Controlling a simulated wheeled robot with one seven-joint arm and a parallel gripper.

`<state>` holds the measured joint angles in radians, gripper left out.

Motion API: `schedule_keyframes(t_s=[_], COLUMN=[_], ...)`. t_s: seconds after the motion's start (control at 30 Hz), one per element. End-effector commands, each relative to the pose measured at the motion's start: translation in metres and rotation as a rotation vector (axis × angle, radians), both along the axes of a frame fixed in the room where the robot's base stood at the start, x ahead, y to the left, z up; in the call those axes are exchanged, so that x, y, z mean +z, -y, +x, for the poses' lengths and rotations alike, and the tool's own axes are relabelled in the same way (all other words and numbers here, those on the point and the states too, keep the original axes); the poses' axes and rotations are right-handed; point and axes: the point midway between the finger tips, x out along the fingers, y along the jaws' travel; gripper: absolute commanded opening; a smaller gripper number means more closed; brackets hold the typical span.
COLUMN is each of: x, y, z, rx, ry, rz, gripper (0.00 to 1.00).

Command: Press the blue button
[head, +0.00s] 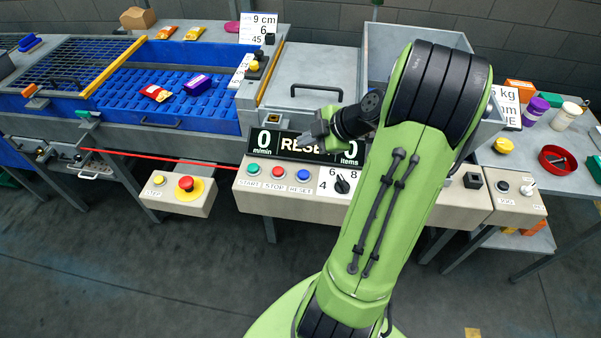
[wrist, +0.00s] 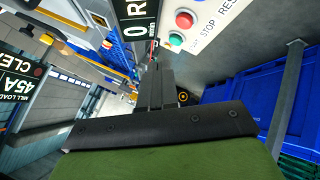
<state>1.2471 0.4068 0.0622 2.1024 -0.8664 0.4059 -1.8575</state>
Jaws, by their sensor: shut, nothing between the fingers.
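The blue button (head: 303,174) is the right one of three on a beige control panel (head: 262,195), above the word RESET. A green button (head: 252,169) and a red button (head: 278,171) sit to its left. My gripper (head: 304,139) is shut and empty. In the head view it appears above the blue button, in front of the black display; its exact distance from the panel is hard to tell. In the wrist view the closed fingers (wrist: 156,68) point away from the camera, with the red button (wrist: 184,19) and green button (wrist: 181,41) beyond.
A black display (head: 287,146) stands behind the buttons, partly covered by my gripper. A black rotary knob (head: 342,186) is right of the blue button. A separate box with a red emergency stop (head: 186,184) is at left. A blue conveyor (head: 130,107) lies behind.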

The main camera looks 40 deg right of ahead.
Motion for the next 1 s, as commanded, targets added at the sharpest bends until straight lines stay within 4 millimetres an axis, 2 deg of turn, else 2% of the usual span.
schedule_keyframes(t_s=[0.17,0.63,0.77,1.0], x=[-0.013,-0.083,-0.09,-0.088], y=[0.0,-0.001,-0.001,-0.001], z=[0.0,0.0,0.0,0.0], rx=[0.0,0.0,0.0,0.0], ry=[-0.002,-0.001,-0.001,-0.001], rz=[0.003,0.001,0.001,0.001], gripper=[0.0,0.0,0.0,0.0])
